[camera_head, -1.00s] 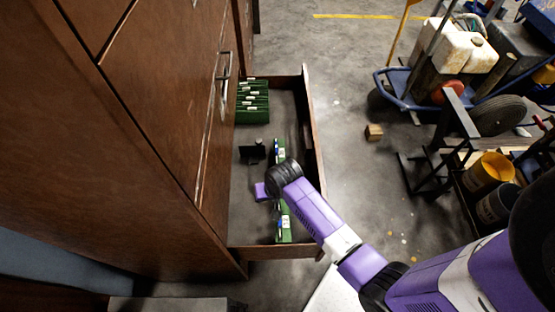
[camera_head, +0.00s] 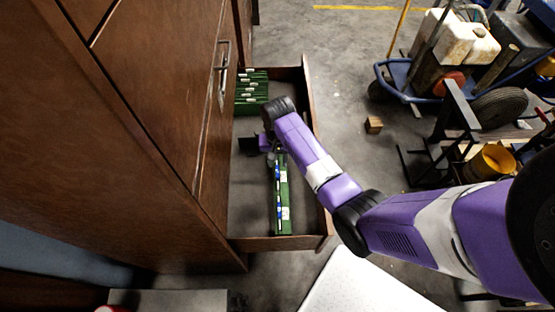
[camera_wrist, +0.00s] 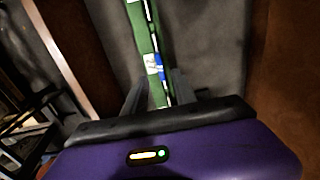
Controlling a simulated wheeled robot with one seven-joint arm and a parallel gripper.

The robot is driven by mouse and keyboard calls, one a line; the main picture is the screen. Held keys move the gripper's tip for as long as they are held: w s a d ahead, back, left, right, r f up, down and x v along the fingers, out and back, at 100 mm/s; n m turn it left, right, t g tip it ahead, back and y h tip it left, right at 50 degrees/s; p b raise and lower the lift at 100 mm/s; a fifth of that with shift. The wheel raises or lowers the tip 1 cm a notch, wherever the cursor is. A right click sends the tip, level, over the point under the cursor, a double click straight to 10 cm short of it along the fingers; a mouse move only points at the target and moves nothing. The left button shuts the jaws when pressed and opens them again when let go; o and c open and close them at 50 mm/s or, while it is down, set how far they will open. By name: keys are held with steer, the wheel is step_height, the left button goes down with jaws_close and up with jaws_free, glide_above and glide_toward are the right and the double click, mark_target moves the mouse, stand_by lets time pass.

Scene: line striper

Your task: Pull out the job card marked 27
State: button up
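A long green row of job cards or folders (camera_head: 284,205) with white and blue tabs lies in the open drawer (camera_head: 262,243). The same green row shows in the wrist view (camera_wrist: 141,35), running up from between my fingers. No number is legible, so I cannot tell which card is marked 27. My gripper (camera_head: 274,156) is at the far end of this row, low in the drawer. In the wrist view my gripper (camera_wrist: 160,86) has its two dark fingers apart, one on each side of the green row. I cannot tell whether they touch it.
More green folders (camera_head: 252,90) with white tabs stand at the drawer's far end. A small black object (camera_head: 249,146) is left of my gripper. The brown cabinet (camera_head: 150,100) rises close on the left. A loaded cart (camera_head: 425,90) and a small wooden block (camera_head: 374,125) are on the floor to the right.

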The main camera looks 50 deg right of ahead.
mark_target(277, 171)
step_height(277, 171, down, 4)
steer(key=b, duration=0.2)
steer(key=shift+r+b, duration=0.25)
steer(key=shift+b, duration=0.1)
steer(key=shift+f+b, duration=0.75)
steer(key=shift+f, duration=0.9)
steer(key=shift+r, duration=0.1)
jaws_close()
